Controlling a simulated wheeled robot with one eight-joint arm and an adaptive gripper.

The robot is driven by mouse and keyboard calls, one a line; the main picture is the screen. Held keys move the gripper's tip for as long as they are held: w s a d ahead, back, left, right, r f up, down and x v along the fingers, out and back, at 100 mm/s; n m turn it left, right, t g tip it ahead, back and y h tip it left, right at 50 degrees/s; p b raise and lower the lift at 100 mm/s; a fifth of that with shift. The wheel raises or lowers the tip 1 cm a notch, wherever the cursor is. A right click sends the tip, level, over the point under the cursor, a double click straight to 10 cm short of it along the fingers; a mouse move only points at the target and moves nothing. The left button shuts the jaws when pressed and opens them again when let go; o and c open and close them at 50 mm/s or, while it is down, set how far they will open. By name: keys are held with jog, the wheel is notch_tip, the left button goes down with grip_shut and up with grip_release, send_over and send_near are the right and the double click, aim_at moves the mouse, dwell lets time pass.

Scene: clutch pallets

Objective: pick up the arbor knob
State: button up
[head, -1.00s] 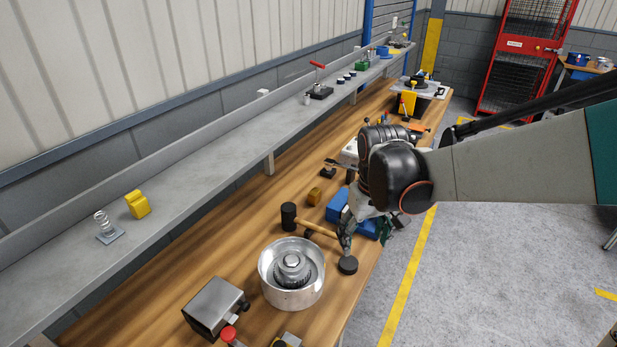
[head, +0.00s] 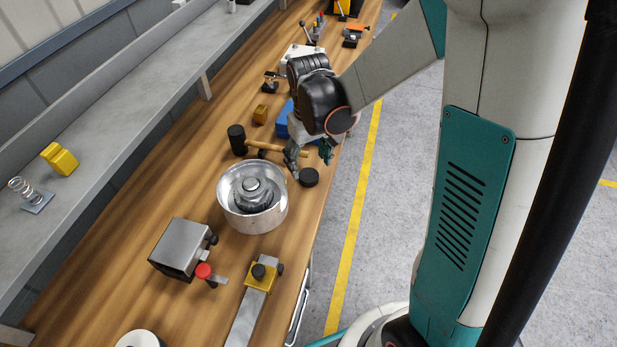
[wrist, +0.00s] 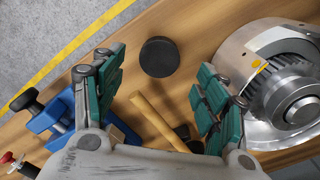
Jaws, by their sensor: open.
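A black round knob (head: 308,177), which looks like the arbor knob, sits on the wooden bench close to its right edge. It shows as a dark disc in the wrist view (wrist: 160,57). My gripper (head: 310,156) is just above the bench beside the knob. In the wrist view my gripper (wrist: 158,80) has its two green-padded fingers wide apart, with nothing between them touching. The knob lies between and a little beyond the fingertips, apart from both. A wooden mallet handle (wrist: 157,121) runs below the gap between the fingers.
A metal drum with a gear hub (head: 232,207) stands left of the knob, near the right finger in the wrist view. The mallet's black head (head: 237,140) and a blue vise-like tool (wrist: 57,117) are close by. A steel block (head: 182,248) stands nearer. Open floor lies right of the bench.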

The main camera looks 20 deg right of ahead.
aim_at(309, 175)
notch_tip(309, 175, down, 5)
jog(key=shift+w+f+b, duration=0.1)
jog(key=shift+b, duration=0.95)
jog(key=c, duration=1.1)
jog(key=shift+c, duration=0.2)
notch_tip(309, 175, up, 20)
jog(key=p, duration=0.6)
